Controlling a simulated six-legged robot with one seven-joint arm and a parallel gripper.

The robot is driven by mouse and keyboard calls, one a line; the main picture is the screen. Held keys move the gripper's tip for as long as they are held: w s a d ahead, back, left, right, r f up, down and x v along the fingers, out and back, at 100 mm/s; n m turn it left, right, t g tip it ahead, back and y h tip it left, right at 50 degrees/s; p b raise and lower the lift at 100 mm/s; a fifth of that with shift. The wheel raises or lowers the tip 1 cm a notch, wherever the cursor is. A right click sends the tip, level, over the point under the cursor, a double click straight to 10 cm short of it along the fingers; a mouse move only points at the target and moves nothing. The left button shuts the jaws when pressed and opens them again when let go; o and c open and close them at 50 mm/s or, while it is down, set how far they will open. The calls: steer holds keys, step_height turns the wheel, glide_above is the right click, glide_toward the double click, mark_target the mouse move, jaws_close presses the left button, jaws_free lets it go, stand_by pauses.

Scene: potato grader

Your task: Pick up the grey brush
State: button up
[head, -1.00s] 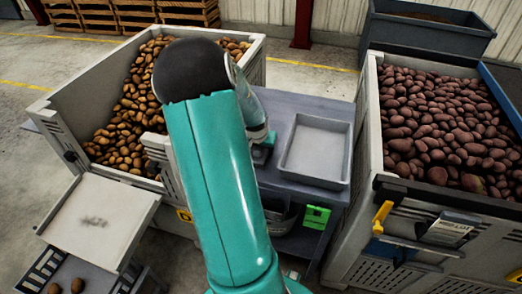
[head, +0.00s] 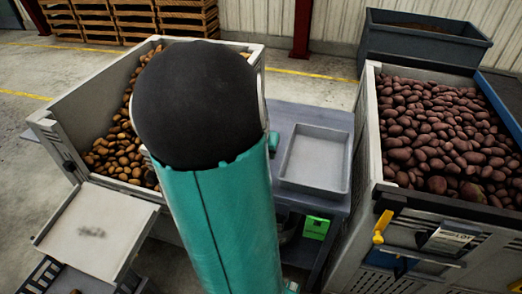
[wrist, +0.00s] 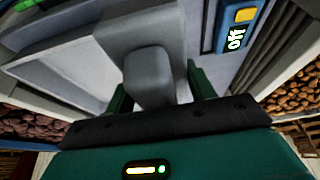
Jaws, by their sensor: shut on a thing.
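In the wrist view the grey brush (wrist: 142,32) has a wide, blocky body with a narrower, rounded part. That part sits between the green fingers of my gripper (wrist: 157,88). My gripper is shut on the brush. The dark wrist edge hides the near ends of the fingers. In the head view my arm covers the brush and nearly all of my gripper, so I cannot tell there how high the brush is.
A shallow grey tray (head: 312,187) sits on the grey bench beside my arm. Crates of yellow potatoes (head: 119,160) and red potatoes (head: 440,130) stand left and right. A blue panel marked "off" (wrist: 236,30) is close by in the wrist view.

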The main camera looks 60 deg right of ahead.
steer(key=s+a+r, duration=0.1)
steer(key=a, duration=0.1)
steer(key=s+a+r, duration=0.1)
steer(key=a, duration=0.1)
steer(key=s+a+r, duration=0.1)
steer(key=a, duration=0.1)
stand_by(0.3)
steer(key=o, duration=0.4)
steer(key=shift+c, duration=0.5)
